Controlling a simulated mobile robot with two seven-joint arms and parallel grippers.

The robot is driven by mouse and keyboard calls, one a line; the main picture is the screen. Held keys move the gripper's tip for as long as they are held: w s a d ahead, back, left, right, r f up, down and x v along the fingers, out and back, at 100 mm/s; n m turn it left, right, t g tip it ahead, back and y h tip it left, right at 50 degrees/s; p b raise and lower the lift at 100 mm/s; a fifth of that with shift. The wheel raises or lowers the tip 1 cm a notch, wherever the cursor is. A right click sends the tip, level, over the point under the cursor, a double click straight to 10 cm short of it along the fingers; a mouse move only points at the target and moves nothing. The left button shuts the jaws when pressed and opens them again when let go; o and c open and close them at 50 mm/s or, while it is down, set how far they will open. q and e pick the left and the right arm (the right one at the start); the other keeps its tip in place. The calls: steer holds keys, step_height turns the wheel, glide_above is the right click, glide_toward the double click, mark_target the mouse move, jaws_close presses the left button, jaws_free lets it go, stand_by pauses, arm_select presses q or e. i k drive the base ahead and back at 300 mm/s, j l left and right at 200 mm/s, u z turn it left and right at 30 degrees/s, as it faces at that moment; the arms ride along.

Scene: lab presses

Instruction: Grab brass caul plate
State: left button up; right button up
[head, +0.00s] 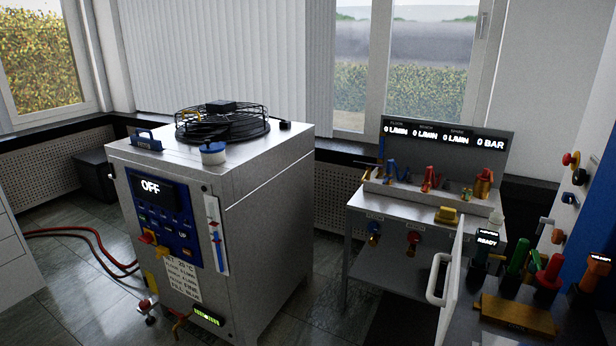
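A brass-coloured flat plate (518,314), which looks like the brass caul plate, lies at the lower right. It is on a dark bench surface, in front of several coloured handles. Its visible face is plain and dull gold. Neither of my grippers shows in the head view.
A tall metal chiller cabinet (260,215) with a fan on top stands left of centre. A metal bench (370,210) with a gauge panel (445,145) stands right of centre. A white door with a handle (437,275) is left of the plate. Red hoses (95,240) lie on the floor.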

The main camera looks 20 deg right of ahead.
mark_target(538, 322)
steer(key=i+z, duration=0.25)
steer(key=z, duration=0.15)
steer(key=i+j+z, duration=0.1)
steer(key=z, duration=0.35)
steer(key=i+j+z, duration=0.2)
steer(key=i+z, duration=0.2)
steer(key=i+j+z, duration=0.1)
steer(key=z, duration=0.35)
steer(key=i+j+z, duration=0.2)
steer(key=z, duration=0.25)
steer(key=i+j+z, duration=0.15)
steer(key=z, duration=0.25)
steer(key=i+j+z, duration=0.1)
steer(key=j+z, duration=0.55)
steer(key=z, duration=0.25)
steer(key=i, duration=0.05)
